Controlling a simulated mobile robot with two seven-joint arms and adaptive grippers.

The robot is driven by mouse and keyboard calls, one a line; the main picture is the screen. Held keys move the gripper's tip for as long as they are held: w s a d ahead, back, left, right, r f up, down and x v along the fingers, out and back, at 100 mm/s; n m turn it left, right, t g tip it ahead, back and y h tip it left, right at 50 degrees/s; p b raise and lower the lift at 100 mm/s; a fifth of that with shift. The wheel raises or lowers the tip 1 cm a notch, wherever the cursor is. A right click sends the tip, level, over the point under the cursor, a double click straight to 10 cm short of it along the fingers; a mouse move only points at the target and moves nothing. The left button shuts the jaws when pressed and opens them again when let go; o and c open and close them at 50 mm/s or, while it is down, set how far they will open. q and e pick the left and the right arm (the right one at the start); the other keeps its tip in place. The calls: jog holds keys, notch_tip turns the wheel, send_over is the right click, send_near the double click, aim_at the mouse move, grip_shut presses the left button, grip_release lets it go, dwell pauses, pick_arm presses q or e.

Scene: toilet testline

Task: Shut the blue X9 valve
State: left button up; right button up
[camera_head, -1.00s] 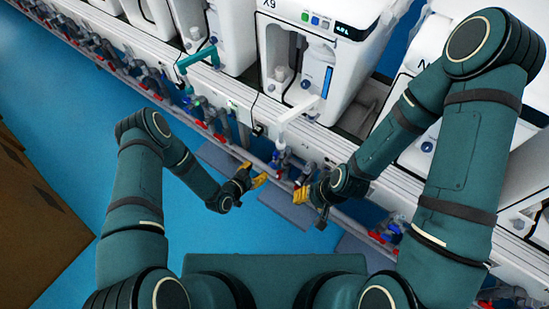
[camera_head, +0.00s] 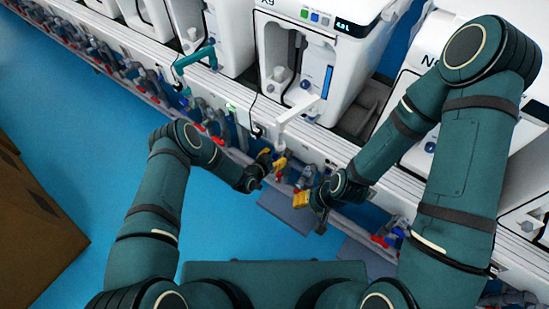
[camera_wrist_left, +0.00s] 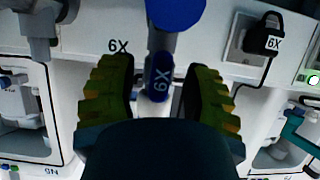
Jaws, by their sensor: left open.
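The blue X9 valve handle (camera_wrist_left: 159,80) shows in the left wrist view, with its label upside down. It lies between the two yellow-green fingers of my left gripper (camera_wrist_left: 158,95), with a visible gap on each side. A larger round blue part (camera_wrist_left: 177,10) is above it at the top edge. In the head view my left gripper (camera_head: 272,159) is at the pipe row below the X9 machine (camera_head: 268,55), fingers apart. The valve is too small to make out there. My right gripper (camera_head: 303,199) is just right of the left one; its finger gap is unclear.
A white rail (camera_head: 335,147) runs diagonally below the machines, with several red and blue valves (camera_head: 215,128) along the pipes under it. A black plug labelled X9 (camera_wrist_left: 264,36) hangs right of the handle. Blue floor (camera_head: 85,140) is clear at left; a brown box (camera_head: 35,235) stands there.

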pick_arm(q)
grip_shut()
dwell(0.4)
jog(key=shift+s+d+m+t+y, duration=0.15)
jog(key=shift+m+t+y, duration=0.35)
jog(key=shift+m, duration=0.5)
jog(key=shift+m+t+y, duration=0.6)
jog(key=shift+m+y, duration=0.1)
jog(key=shift+m, duration=0.6)
grip_release()
